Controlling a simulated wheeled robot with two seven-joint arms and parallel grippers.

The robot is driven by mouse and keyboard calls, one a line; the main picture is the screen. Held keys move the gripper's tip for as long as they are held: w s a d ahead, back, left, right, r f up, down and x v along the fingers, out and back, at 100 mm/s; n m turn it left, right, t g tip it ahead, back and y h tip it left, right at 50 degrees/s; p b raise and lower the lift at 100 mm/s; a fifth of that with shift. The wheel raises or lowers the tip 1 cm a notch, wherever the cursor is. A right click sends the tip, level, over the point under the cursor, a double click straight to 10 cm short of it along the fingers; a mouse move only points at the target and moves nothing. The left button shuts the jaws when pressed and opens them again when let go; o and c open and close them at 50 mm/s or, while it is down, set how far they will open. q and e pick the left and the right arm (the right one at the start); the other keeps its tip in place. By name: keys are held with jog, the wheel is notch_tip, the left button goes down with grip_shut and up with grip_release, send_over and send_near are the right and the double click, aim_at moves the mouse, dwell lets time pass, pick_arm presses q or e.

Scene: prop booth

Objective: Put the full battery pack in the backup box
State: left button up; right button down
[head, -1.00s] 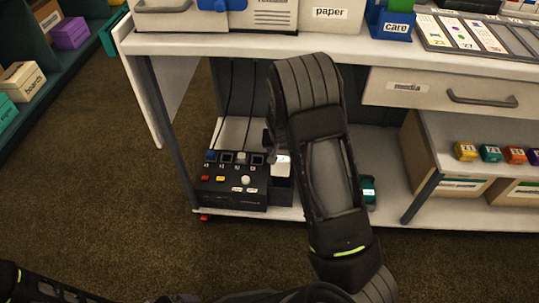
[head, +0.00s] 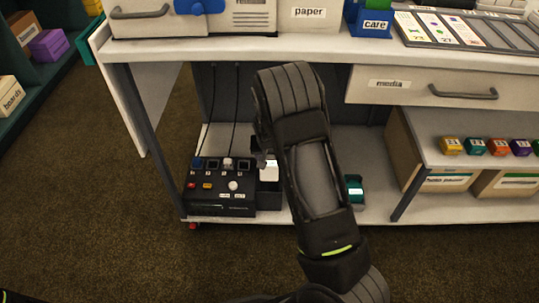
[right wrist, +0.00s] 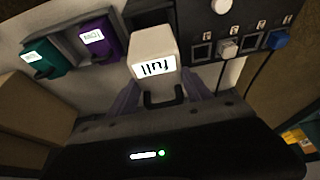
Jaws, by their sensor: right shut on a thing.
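The white battery pack (head: 269,171) shows "full" on its lit face in the right wrist view (right wrist: 154,62). My right gripper (right wrist: 163,98) is shut on its dark handle. In the head view my right arm hides most of the gripper. The pack is at a dark open-topped box (head: 268,197) on the lower shelf, right of the black control panel (head: 222,205). I cannot tell whether the pack touches the box. No "backup" label is readable. My left gripper is out of view.
A teal pack (head: 354,189) and, in the right wrist view, a purple pack (right wrist: 98,38) stand in the same row. The counter (head: 240,48) overhangs the shelf. A slim post (head: 415,197) and labelled boxes (head: 447,180) stand to the right. Cables rise behind the panel.

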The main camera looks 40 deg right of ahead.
jog(key=shift+w+f+b, duration=0.1)
jog(key=shift+f+b, duration=1)
jog(key=shift+f, duration=0.45)
jog(key=shift+f+b, duration=0.35)
jog(key=shift+f, duration=0.15)
jog(key=shift+f+b, duration=1.95)
jog(key=shift+f, duration=0.8)
jog(key=shift+f, duration=0.15)
jog(key=c, duration=0.7)
grip_release()
jog(key=o, duration=0.3)
jog(key=shift+f, duration=0.1)
